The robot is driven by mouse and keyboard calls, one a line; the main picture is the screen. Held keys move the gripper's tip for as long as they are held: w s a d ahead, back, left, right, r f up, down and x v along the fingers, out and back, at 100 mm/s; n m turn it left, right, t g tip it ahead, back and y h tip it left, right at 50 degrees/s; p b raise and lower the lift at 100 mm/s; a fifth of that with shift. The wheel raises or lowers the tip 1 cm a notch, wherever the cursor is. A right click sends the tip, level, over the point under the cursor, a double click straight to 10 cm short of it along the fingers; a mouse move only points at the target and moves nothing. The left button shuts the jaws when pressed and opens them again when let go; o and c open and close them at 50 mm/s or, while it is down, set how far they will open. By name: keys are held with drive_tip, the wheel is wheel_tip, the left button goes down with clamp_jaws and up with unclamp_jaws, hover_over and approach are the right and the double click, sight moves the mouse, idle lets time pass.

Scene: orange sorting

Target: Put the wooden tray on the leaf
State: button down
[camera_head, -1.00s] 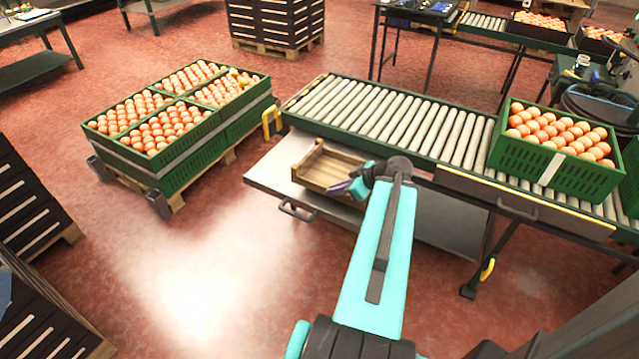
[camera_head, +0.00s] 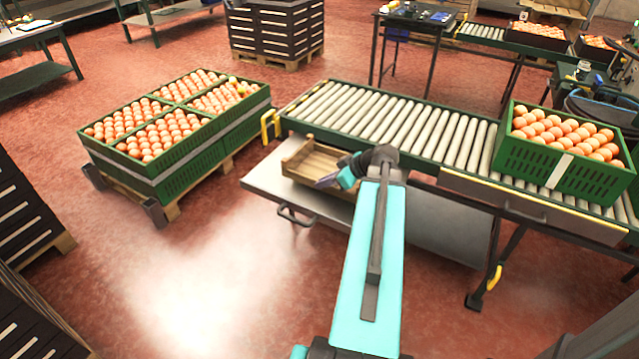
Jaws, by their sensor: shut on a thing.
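The wooden tray (camera_head: 305,165) is a small open box of light wood at the left part of the leaf. The leaf (camera_head: 268,180) is a flat grey metal shelf at the side of the roller conveyor, below its rollers. My gripper (camera_head: 328,181) is shut on the tray at its near right side. The fingers and wrist hide part of that side. The tray looks nearly level and lies over the leaf in the picture. I cannot tell whether its underside touches the metal.
The roller conveyor (camera_head: 395,122) runs just behind the leaf, with a green crate (camera_head: 520,165) of oranges at its right. A pallet with green crates (camera_head: 185,170) of oranges stands to the left. The leaf's left corner and the floor before it are clear.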

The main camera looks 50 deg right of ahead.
sight(318, 175)
drive_tip(key=shift+w+d+f, duration=0.1)
drive_tip(key=shift+w+d, duration=0.15)
drive_tip(key=shift+w, duration=0.5)
drive_tip(key=shift+w+d+f, duration=0.1)
drive_tip(key=shift+w+d, duration=0.2)
drive_tip(key=shift+w, duration=0.4)
drive_tip(key=shift+w+d, duration=0.25)
drive_tip(key=shift+w, duration=0.5)
drive_tip(key=shift+f, duration=0.15)
drive_tip(key=shift+f, duration=1.65)
drive_tip(key=c, duration=1.9)
unclamp_jaws()
drive_tip(key=shift+c, duration=0.2)
drive_tip(key=v, duration=1.2)
drive_tip(key=shift+r, duration=0.1)
